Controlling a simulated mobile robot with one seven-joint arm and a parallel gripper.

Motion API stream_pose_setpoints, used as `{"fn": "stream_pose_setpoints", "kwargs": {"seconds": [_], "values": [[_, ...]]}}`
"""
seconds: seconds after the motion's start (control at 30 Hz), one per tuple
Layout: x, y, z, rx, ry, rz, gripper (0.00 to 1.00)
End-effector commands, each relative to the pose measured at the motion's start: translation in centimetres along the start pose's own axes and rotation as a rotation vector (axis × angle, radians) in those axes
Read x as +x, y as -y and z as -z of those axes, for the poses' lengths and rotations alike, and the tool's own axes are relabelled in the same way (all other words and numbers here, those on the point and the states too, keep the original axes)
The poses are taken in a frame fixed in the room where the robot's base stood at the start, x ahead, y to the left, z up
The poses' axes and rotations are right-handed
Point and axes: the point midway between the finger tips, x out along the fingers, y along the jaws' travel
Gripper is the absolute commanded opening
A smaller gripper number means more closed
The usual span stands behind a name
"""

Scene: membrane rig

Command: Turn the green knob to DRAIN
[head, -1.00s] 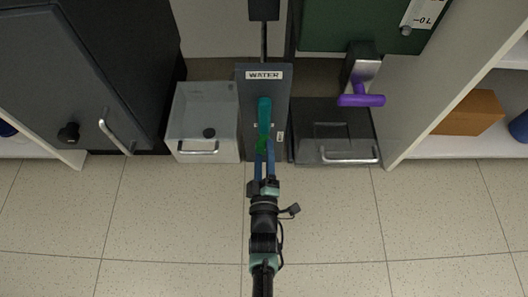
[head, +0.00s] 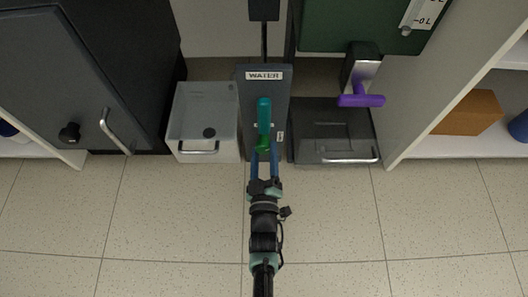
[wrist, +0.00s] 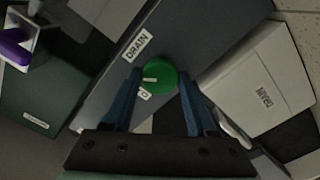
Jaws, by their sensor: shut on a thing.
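The green knob (head: 262,143) sits low on the grey WATER panel (head: 245,120), below a teal handle (head: 264,112). In the wrist view the round green knob (wrist: 160,72) lies between the two blue fingers of my gripper (wrist: 159,78). My gripper (head: 263,149) is shut on it. The knob's short white mark points left in the wrist view, between a DRAIN label (wrist: 137,45) at its upper left and a small, partly hidden label (wrist: 144,95) at its lower left.
A clear bin (head: 190,145) with a handle stands left of the panel. A dark, lidded box (head: 310,145) and a purple handle (head: 362,100) are at its right. A dark cabinet (head: 85,60) stands far left. The floor (head: 180,220) in front is clear.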

Motion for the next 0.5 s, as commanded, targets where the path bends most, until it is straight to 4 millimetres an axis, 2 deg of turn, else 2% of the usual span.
{"fn": "stream_pose_setpoints", "kwargs": {"seconds": [0.27, 0.5], "values": [[-0.13, 0.02, -0.04, 0.015, 0.000, -0.001, 0.08], [-0.12, 0.01, 0.00, 0.247, -0.001, -0.001, 0.08]]}}
